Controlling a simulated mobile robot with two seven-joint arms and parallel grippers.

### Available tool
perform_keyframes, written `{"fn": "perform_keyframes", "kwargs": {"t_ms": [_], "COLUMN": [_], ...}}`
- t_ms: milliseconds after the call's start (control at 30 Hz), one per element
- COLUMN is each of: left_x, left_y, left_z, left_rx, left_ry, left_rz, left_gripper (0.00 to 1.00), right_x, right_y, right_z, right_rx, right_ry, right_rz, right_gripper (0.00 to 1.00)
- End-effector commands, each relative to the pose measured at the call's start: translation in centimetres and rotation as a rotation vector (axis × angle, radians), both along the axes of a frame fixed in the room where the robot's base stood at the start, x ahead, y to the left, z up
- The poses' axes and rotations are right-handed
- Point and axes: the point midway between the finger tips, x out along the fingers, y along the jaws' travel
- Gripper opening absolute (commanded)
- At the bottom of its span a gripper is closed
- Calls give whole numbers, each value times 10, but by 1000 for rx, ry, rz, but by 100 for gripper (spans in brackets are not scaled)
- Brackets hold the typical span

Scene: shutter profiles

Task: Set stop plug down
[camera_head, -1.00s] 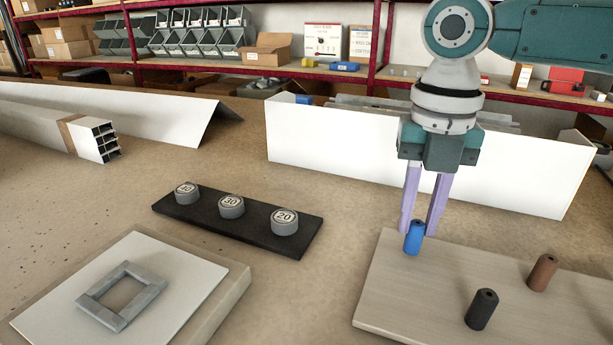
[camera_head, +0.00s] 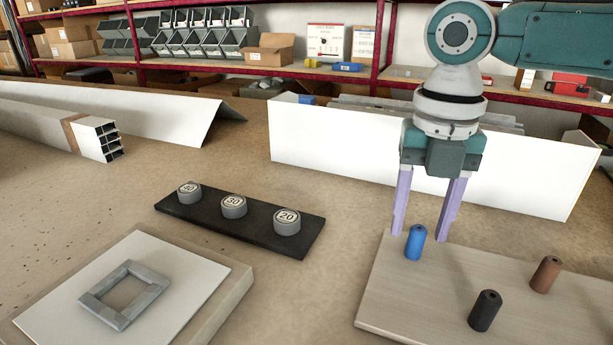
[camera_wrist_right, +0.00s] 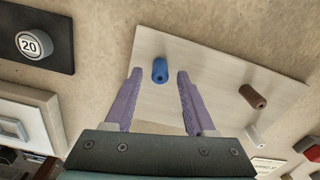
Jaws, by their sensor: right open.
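A blue plug (camera_head: 415,242) stands upright near the far left corner of a pale wooden board (camera_head: 385,300). A black plug (camera_head: 485,310) and a brown plug (camera_head: 545,274) stand on the same board. My right gripper (camera_head: 420,235) is open, pointing down at the blue plug, its fingers apart on either side and clear of it. In the right wrist view the blue plug (camera_wrist_right: 160,70) shows between the fingertips, with gaps on both sides. The brown plug (camera_wrist_right: 252,96) and a whitish plug (camera_wrist_right: 257,132) are off to the right there. My left gripper is not in view.
A black strip (camera_head: 170,205) with round weights marked 40, 30 and 20 lies left of the board. A grey frame (camera_head: 95,305) rests on a white sheet (camera_head: 195,290) at the front left. White profiles (camera_head: 340,145) stand behind. The bench between is clear.

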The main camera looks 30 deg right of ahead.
Motion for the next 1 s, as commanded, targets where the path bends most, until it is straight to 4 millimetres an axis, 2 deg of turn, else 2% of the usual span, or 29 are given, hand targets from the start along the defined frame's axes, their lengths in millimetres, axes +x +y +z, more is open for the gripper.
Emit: {"fn": "perform_keyframes", "kwargs": {"t_ms": [167,400,533,700,1000], "left_x": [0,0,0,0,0], "left_y": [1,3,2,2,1], "left_z": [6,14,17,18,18], "left_rx": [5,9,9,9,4], "left_ry": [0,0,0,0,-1], "left_rz": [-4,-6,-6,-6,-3], "left_gripper": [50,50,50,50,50], "right_x": [1,1,1,0,0], "right_y": [-1,0,0,0,0], "right_z": [28,83,105,119,121], "right_rx": [-1,0,1,0,1], "right_ry": [-4,-5,-3,0,1], "right_rz": [-1,-1,-1,-1,-1], "right_gripper": [55,55,55,55,55]}}
